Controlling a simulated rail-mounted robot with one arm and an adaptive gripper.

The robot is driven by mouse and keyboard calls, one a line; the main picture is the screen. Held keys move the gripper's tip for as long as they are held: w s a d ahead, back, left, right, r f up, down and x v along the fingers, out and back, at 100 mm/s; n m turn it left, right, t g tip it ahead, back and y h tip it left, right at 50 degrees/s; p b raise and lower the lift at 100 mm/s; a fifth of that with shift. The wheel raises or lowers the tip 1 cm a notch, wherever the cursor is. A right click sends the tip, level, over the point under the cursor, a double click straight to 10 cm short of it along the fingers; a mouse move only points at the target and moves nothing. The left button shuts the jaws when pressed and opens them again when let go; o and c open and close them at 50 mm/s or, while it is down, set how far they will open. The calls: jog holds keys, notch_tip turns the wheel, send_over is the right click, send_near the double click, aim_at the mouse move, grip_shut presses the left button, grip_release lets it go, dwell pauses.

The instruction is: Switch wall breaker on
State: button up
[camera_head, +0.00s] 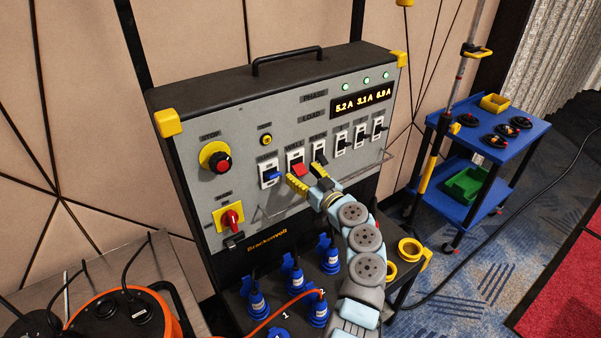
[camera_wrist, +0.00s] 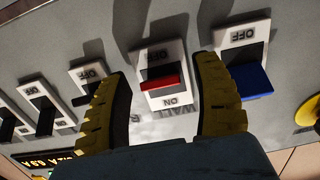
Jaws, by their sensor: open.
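The wall breaker has a red lever (camera_head: 299,169) on a white plate, under a WALL label, between a blue-lever breaker (camera_head: 271,175) and a dark one. In the head view the red lever juts outward and downward. In the wrist view the picture is turned over; the red lever (camera_wrist: 164,84) shows with both OFF and ON print visible on its plate. My gripper (camera_head: 308,176) is open in front of the panel, its yellow fingers on either side of the red lever. Its fingers also straddle the lever in the wrist view (camera_wrist: 166,72). I cannot tell whether they touch the panel.
Several black-lever breakers (camera_head: 360,135) run to the right. A red stop knob (camera_head: 221,162) and a red rotary switch (camera_head: 230,219) are at left. Blue plugs (camera_head: 257,301) stand below. A blue cart (camera_head: 480,150) is at right, and an orange cable reel (camera_head: 128,316) at lower left.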

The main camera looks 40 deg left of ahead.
jog(key=shift+w+a, duration=0.15)
jog(key=shift+a, duration=0.3)
grip_shut()
jog(key=shift+r+p, duration=0.1)
jog(key=shift+p, duration=0.2)
jog(key=h+p, duration=0.1)
jog(key=r+h+p, duration=0.1)
jog(key=p, duration=0.1)
jog(key=shift+d+g, duration=0.15)
jog(key=shift+g, duration=0.15)
jog(key=shift+r+h+p, duration=0.3)
jog(key=shift+h+p, duration=0.7)
jog(key=shift+p, duration=0.05)
jog(key=g+h+p, duration=0.1)
jog(key=h, duration=0.2)
jog(key=shift+d+r+h, duration=0.1)
jog(key=shift+h, duration=0.2)
jog(key=shift+r+g+h, duration=0.15)
jog(key=shift+g+h, duration=0.35)
jog(key=shift+h, duration=0.7)
jog(key=shift+r+h, duration=0.1)
jog(key=shift+h, duration=0.4)
